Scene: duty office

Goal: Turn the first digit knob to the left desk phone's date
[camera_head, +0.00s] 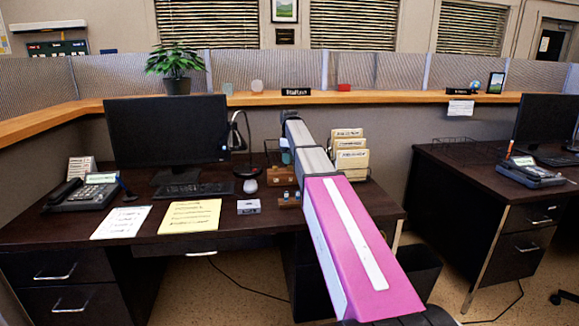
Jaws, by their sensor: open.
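The left desk phone (86,195) sits at the left end of the near desk, its handset on its left side. Its pale lit screen (101,178) is too small to read. A small brown case (280,175) and a small wooden block with bluish pieces on top (289,202) stand right of the mouse. I cannot make out a digit knob on either. My pink and grey arm reaches from the lower right over the desk's right part. I cannot make out the gripper at its end.
A monitor (165,128), keyboard (190,189), white sheet (121,222), yellow pad (190,216), small grey box (248,206) and file holder (351,155) occupy the desk (150,240). A second phone (530,173) is on the right desk (460,175). Floor shows between the desks.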

